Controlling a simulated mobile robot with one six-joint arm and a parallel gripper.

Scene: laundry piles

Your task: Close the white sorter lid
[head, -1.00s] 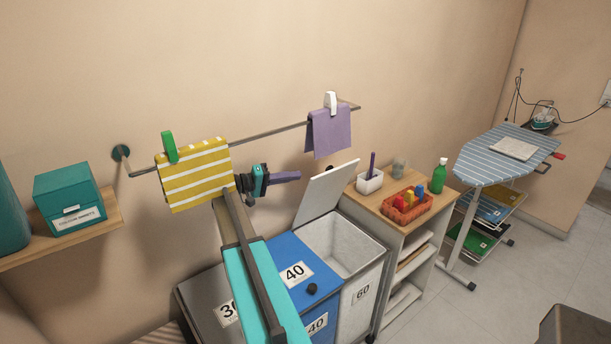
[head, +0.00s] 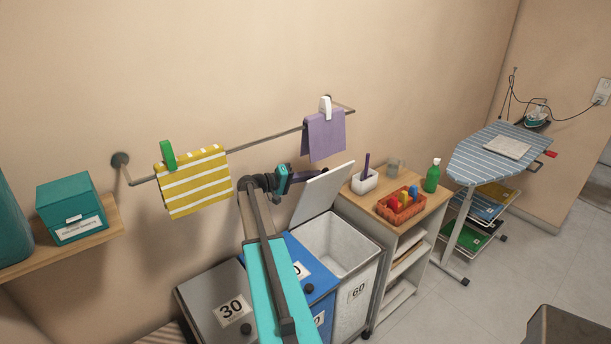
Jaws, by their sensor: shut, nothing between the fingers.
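The white sorter (head: 349,243), labelled 60, is the right one of a row of three bins. Its white lid (head: 322,195) stands open, tilted up and back toward the wall, so the bin's inside shows. My gripper (head: 321,174) is shut and empty, pointing right at the upper left edge of the lid. Its purple fingertips overlap the lid's top edge in the picture; I cannot tell whether they touch it. The lid's dark knob cannot be told apart from the fingertips.
The blue bin (head: 313,264) and grey bin (head: 209,291) are closed, the blue one partly behind my arm. A rail above holds a striped yellow cloth (head: 193,180) and a purple cloth (head: 324,137). A shelf unit (head: 408,230) stands close on the right.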

